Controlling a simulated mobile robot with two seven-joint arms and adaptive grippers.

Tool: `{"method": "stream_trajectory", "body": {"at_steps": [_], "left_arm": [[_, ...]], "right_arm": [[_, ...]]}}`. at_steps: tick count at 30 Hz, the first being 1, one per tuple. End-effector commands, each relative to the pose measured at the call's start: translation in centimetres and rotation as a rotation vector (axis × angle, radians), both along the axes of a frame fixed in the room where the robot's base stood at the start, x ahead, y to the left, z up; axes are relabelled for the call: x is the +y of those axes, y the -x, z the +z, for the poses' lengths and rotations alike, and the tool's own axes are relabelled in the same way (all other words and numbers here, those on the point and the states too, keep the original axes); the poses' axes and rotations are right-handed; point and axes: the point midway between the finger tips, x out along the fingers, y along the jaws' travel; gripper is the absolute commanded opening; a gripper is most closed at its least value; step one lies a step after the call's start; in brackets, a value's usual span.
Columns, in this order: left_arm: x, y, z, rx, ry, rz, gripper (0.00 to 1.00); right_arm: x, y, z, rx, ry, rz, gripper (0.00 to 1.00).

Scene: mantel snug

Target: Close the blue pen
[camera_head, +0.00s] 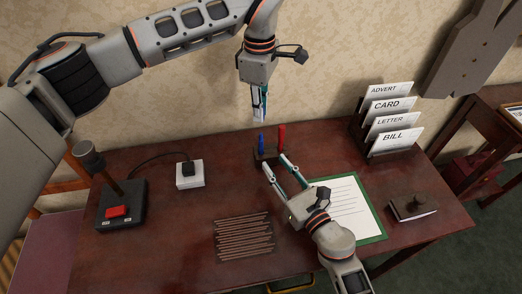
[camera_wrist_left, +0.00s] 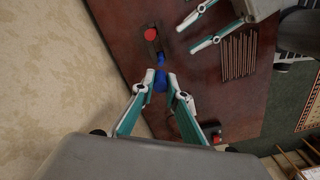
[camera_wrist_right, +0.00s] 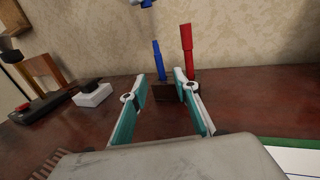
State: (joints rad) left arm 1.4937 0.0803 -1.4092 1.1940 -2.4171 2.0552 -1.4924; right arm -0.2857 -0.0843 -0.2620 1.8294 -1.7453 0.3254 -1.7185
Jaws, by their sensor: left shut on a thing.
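The blue pen (camera_head: 261,140) stands upright in a dark holder (camera_head: 268,157) beside a red pen (camera_head: 281,135). The right wrist view shows the blue pen (camera_wrist_right: 159,60) and the red one (camera_wrist_right: 187,42) too. My left gripper (camera_head: 259,117) points down above the blue pen. It is shut on a small blue piece, seemingly the pen's cap (camera_wrist_left: 160,80), held apart from the pen below. In the right wrist view this blue piece (camera_wrist_right: 145,3) shows at the top edge. My right gripper (camera_head: 275,163) is open and empty, low in front of the holder.
A letter rack (camera_head: 388,128) stands at the back right. A joystick box (camera_head: 122,205), a white socket box (camera_head: 190,175) and a slatted mat (camera_head: 243,237) occupy the left and front.

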Motion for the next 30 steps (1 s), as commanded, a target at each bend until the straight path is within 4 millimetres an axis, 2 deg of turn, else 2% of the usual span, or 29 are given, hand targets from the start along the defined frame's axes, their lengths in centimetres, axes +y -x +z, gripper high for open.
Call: {"method": "stream_trajectory", "body": {"at_steps": [6, 12, 25, 26, 29, 30], "left_arm": [[0.0, 0.0, 0.0, 0.000, 0.000, 0.000, 0.07], [0.0, 0.0, 0.0, 0.000, 0.000, 0.000, 0.07], [0.0, 0.0, 0.0, 0.000, 0.000, 0.000, 0.07], [0.0, 0.0, 0.0, 0.000, 0.000, 0.000, 0.07], [0.0, 0.0, 0.0, 0.000, 0.000, 0.000, 0.07], [0.0, 0.0, 0.0, 0.000, 0.000, 0.000, 0.07]], "right_arm": [[1.9, -3.4, 0.1, -0.001, -0.003, -0.001, 0.30], [2.9, -5.3, 0.1, -0.001, 0.000, 0.000, 0.30], [3.3, -5.9, 0.0, 0.000, 0.001, 0.000, 0.30], [3.3, -5.9, 0.0, 0.000, 0.001, 0.000, 0.27], [3.3, -5.9, 0.0, 0.000, 0.000, 0.000, 0.01], [3.3, -5.9, 0.0, 0.000, 0.000, 0.000, 0.00]]}}
